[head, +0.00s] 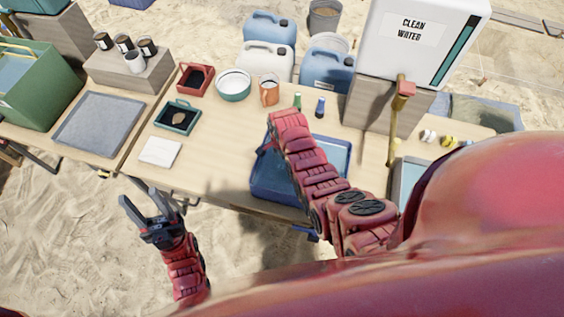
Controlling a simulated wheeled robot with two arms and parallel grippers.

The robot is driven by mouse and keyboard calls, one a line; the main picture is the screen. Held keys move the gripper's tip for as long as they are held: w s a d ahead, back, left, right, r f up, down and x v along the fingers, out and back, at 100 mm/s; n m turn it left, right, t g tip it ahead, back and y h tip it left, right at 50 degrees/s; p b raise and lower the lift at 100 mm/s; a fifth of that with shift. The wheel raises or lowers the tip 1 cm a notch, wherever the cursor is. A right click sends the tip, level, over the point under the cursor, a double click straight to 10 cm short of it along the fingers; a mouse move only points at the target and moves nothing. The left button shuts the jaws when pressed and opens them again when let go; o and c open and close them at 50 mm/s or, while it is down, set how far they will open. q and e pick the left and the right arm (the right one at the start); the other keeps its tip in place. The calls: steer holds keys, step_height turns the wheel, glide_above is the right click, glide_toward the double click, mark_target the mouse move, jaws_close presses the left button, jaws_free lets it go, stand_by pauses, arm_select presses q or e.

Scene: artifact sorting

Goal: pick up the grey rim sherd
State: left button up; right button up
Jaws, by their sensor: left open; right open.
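A small dark brownish piece (179,118) lies in the small green tray (164,126) on the table; I cannot tell if it is the grey rim sherd. No clearly grey sherd shows. My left gripper (137,200) is open and empty, in front of the table's near edge and short of the green tray. My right arm reaches over the blue basin (262,188) and hides part of its inside. My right gripper (264,147) points down by the basin's far left side. It is open, mostly hidden by its own wrist, and what lies under it is hidden.
A white card (160,152) lies near the table's front edge. A red tray (195,80), a round bowl (233,86) and an orange mug (269,91) stand behind. A grey tray (98,126) is at left. The white water container (414,45) stands at back right.

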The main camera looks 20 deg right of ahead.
steer(key=shift+c, duration=0.2)
steer(key=c, duration=1)
steer(key=shift+r, duration=0.15)
steer(key=shift+r+b, duration=0.45)
steer(key=shift+r, duration=0.1)
step_height(320, 180, up, 6)
steer(key=shift+f+b, duration=0.1)
steer(key=shift+b, duration=1.15)
steer(key=shift+r+p, duration=0.85)
steer(key=shift+r, duration=0.6)
